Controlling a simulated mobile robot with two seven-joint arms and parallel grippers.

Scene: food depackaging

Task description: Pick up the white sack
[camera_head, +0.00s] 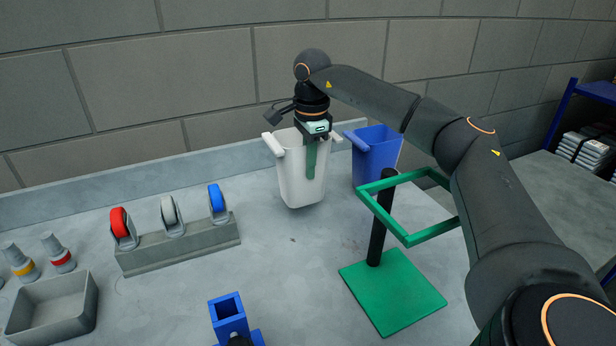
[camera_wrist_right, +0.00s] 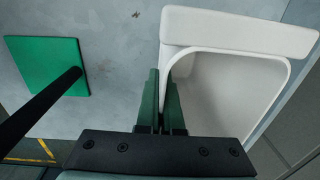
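One green finger lies in front of the wall in the head view; the other is hidden there. In the wrist view the two fingers (camera_wrist_right: 164,108) are close together with the thin wall between them. My left gripper is not in view.
A blue container (camera_head: 378,158) stands just right of the white one. A green frame (camera_head: 400,235) on a black post and green base (camera_head: 392,292) stands nearer. Wheels on a grey rack (camera_head: 180,246), a grey tray (camera_head: 52,310) and a blue holder (camera_head: 229,317) are left and front.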

